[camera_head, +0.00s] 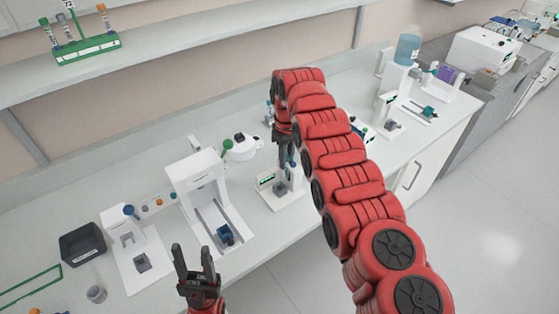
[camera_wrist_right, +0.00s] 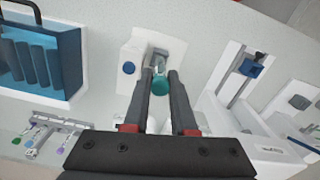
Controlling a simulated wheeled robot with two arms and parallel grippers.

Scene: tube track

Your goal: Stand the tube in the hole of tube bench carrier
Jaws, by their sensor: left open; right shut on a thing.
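My right gripper (camera_head: 287,163) points down over the bench in the head view. In the right wrist view it (camera_wrist_right: 160,74) is shut on the tube, whose teal cap (camera_wrist_right: 160,86) shows between the fingers. The tube's lower part is mostly hidden. Just beyond the cap is a white station (camera_wrist_right: 131,88) with a blue knob and a partly hidden grey part. I cannot tell whether the tube touches it. Grey and blue blocks, possible carriers, sit on stations in the head view; a grey block (camera_head: 280,188) is below the right gripper. My left gripper (camera_head: 197,268) is open and empty.
A blue block (camera_head: 225,233) lies on the track of a taller white station (camera_head: 190,172). Further left are another white station (camera_head: 115,226) and a black bin (camera_head: 82,243). A green tube rack (camera_head: 88,48) stands on the shelf. My right arm hides some bench.

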